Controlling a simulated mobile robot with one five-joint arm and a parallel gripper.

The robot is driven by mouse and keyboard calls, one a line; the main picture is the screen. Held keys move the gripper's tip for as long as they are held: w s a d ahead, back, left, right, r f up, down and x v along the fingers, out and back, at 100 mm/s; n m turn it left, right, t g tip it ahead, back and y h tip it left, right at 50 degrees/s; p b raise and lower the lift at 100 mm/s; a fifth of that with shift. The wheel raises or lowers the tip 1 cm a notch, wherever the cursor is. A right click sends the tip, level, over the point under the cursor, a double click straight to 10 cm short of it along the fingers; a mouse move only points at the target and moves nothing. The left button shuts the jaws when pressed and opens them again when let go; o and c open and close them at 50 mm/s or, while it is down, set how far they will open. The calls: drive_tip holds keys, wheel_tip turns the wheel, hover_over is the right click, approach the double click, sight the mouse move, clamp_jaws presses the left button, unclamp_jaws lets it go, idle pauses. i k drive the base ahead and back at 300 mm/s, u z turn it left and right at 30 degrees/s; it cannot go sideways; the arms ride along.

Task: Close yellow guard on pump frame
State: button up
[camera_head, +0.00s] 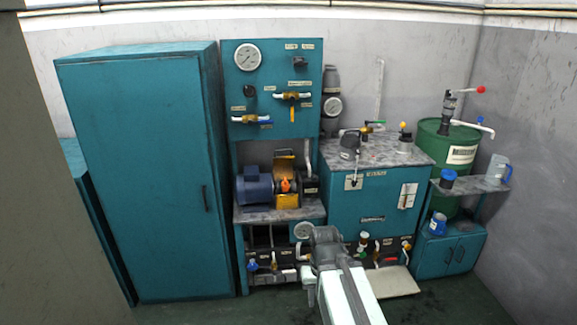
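The yellow guard (285,164) stands raised at the back of the pump frame, above an orange coupling (286,186) that is exposed. A yellow base part (287,201) sits below the coupling. The blue motor (253,187) is left of the coupling, and a dark pump (310,187) is on its right. My arm reaches up from the bottom of the picture. My gripper (325,236) is at its far end, lower in the picture and to the right of the guard, apart from it. Its fingers are not clear, so I cannot tell whether it is open.
A tall teal cabinet (140,180) stands at the left. A teal panel (271,90) with a gauge, valves and handles rises behind the motor. A teal tank (372,190) stands at the right, with a green drum (445,150) beyond. Valves and pipes line the low front.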

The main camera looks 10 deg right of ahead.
sight(282, 166)
drive_tip(key=k, duration=0.55)
drive_tip(key=z, duration=1.55)
drive_tip(key=i, duration=1.7)
drive_tip(key=u, duration=3.45)
drive_tip(key=i, duration=1.05)
drive_tip(key=z, duration=0.05)
